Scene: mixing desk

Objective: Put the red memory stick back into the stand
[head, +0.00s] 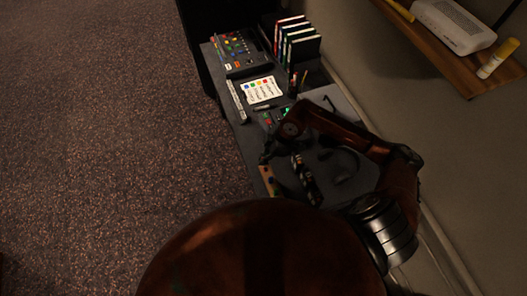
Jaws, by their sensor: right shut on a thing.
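My right arm reaches in from the right over the dark desk (218,62). Its gripper (267,155) is small and dark and points down over the near left edge of the desk. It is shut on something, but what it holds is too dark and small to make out. A small wooden block (268,180) with dark or bluish spots lies just below the gripper in the picture, at the desk's left edge; it may be the stand. I cannot pick out the red memory stick. My left gripper is out of view.
A mixing console (240,52) and upright binders (298,45) stand at the far end. A card with coloured dots (262,90) and a pen cup (293,88) lie nearer. A wall shelf (440,50) holds a white router (452,27). Carpet is free at left.

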